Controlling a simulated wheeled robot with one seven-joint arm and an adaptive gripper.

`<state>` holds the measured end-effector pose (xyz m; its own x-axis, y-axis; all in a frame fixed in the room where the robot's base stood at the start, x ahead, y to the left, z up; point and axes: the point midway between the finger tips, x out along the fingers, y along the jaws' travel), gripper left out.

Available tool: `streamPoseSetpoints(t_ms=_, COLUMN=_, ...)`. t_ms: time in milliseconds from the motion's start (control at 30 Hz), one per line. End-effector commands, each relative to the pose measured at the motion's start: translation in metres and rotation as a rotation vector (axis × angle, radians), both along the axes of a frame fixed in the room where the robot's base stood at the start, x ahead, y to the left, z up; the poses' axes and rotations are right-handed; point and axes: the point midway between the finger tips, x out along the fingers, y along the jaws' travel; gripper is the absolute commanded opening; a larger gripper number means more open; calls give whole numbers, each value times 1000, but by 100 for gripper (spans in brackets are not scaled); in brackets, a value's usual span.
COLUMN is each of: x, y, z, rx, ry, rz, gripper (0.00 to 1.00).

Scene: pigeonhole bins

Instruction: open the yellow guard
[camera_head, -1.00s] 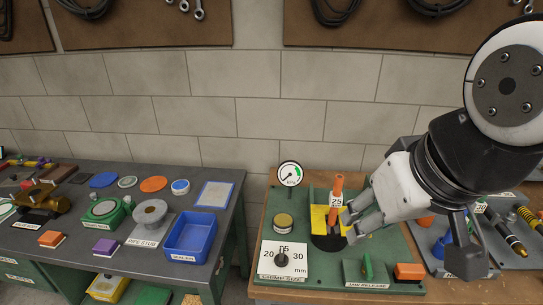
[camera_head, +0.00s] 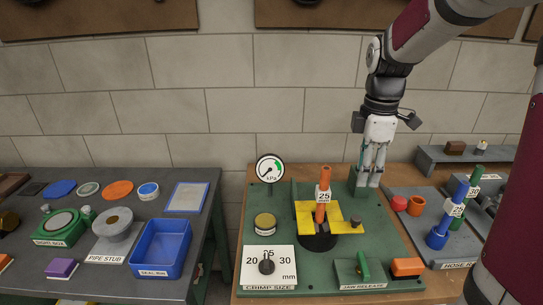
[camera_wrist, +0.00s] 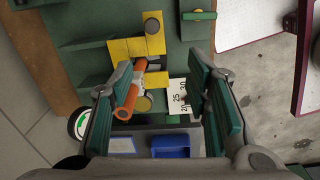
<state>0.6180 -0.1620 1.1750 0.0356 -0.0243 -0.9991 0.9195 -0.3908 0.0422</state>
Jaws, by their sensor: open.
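The yellow guard (camera_head: 303,217) is on the green crimping board, around the foot of an upright orange hose (camera_head: 325,185) tagged 25. A dark round knob (camera_head: 356,222) sits on the guard's right part. In the wrist view the yellow guard (camera_wrist: 124,49) and its knob (camera_wrist: 152,26) lie beyond the fingers, and the orange hose (camera_wrist: 131,98) shows near the left finger. My gripper (camera_head: 368,183) is open and empty, pointing down behind and to the right of the guard, apart from it. It also shows in the wrist view (camera_wrist: 160,72).
A pressure gauge (camera_head: 270,168), a crimp size dial (camera_head: 267,263), a yellow round button (camera_head: 265,223) and a green jaw release lever (camera_head: 363,266) surround the guard. An orange block (camera_head: 407,267) is at front right. Blue hose (camera_head: 447,216) and green hose pieces stand at right.

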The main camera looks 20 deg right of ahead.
Motion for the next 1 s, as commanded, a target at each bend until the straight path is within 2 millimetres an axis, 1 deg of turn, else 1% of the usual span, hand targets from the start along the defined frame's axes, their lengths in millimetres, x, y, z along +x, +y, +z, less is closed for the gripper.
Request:
streamPoseSetpoints(t_ms=33, x=6, y=-9, z=-11, rx=8, ry=15, rz=34, gripper=44)
streamPoseSetpoints(t_ms=67, x=8, y=-13, z=-15, rx=12, ry=22, rz=56, gripper=44)
streamPoseSetpoints(t_ms=200, x=13, y=-22, z=-25, rx=22, ry=37, rz=115, gripper=44)
streamPoseSetpoints(t_ms=367, x=13, y=-23, z=-38, rx=25, ry=41, rz=125, gripper=44)
streamPoseSetpoints(t_ms=467, x=13, y=-22, z=-53, rx=25, ry=42, rz=124, gripper=44)
streamPoseSetpoints(t_ms=800, x=12, y=-21, z=-120, rx=26, ry=41, rz=123, gripper=44)
streamPoseSetpoints(t_ms=1000, x=13, y=-22, z=-149, rx=24, ry=40, rz=123, gripper=44)
